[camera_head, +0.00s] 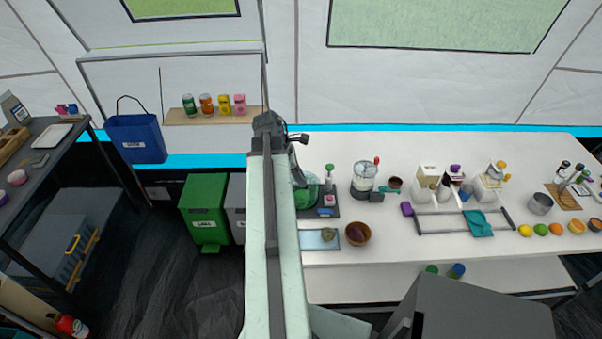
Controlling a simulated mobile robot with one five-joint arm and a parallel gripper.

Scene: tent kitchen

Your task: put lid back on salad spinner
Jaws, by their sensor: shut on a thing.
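A green, see-through rounded thing (308,193), which looks like the salad spinner, is at the left end of the white table, partly hidden behind my arm. I cannot tell its bowl from its lid at this size. My gripper (297,180) hangs from the end of my arm, low over the left side of this green thing. Its fingertips are mostly hidden and small. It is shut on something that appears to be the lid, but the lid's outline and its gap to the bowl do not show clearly.
On the white table (420,246), a clear container with a red knob (364,180) stands right of the green thing. Bare table lies toward the front.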

